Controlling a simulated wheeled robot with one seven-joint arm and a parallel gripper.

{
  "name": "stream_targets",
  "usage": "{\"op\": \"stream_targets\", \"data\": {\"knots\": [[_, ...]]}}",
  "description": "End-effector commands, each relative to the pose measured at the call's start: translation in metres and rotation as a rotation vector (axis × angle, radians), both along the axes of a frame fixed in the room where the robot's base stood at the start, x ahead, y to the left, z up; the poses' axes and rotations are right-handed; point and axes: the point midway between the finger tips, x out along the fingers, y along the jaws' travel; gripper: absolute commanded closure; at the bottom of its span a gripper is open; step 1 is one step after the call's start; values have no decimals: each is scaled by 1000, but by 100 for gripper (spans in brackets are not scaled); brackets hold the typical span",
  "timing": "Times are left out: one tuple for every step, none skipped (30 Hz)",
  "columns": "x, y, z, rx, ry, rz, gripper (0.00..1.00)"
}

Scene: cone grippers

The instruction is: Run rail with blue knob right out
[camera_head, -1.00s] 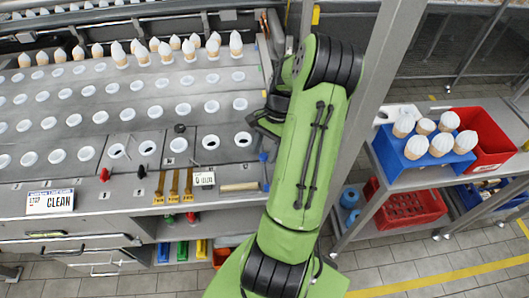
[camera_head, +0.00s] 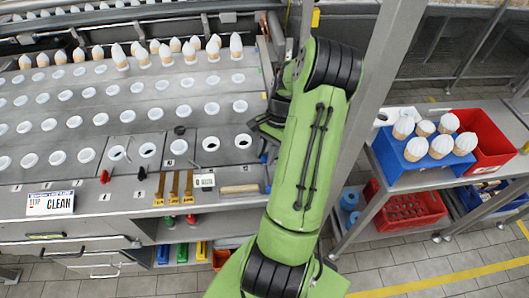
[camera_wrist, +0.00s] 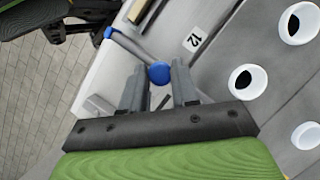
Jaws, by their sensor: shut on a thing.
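The blue knob (camera_wrist: 160,73) shows in the wrist view, at the end of a thin grey rail (camera_wrist: 130,46) that runs up and left to a blue ring (camera_wrist: 108,32). My gripper (camera_wrist: 160,84) has one finger on each side of the knob and is shut on it. In the head view my gripper (camera_head: 266,126) is at the right end of the grey machine, mostly hidden by my green arm. A bit of blue (camera_head: 263,158) shows just below it there.
The grey deck (camera_head: 60,110) has rows of white-ringed holes, with several filled cones (camera_head: 165,53) at the back. A metal post (camera_head: 365,110) stands close right of my arm. A shelf with a blue cone tray (camera_head: 405,175) and red bin (camera_head: 490,150) is beyond it.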

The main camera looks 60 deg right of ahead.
Motion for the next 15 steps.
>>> {"op": "stream_targets", "data": {"knots": [[-8, -7, 2, -2, 4, -7, 100], [-13, -11, 3, -2, 4, -8, 100], [-19, -16, 3, -2, 4, -8, 100], [-23, -20, 3, -2, 5, -9, 100], [-27, -23, 3, -2, 5, -9, 100], [-31, -27, 2, -2, 4, -7, 100], [-33, -29, 2, -2, 4, -7, 100], [-35, -30, 2, -1, 4, -6, 100], [-36, -32, 2, -1, 3, -5, 100], [-37, -32, 1, -1, 3, -4, 100], [-37, -32, 1, -2, 3, -3, 100], [-37, -32, 1, -2, 3, -3, 100], [-37, -33, 1, -2, 3, -3, 100], [-37, -33, 1, -3, 2, -4, 100], [-37, -33, 1, -3, 2, -4, 100]]}}
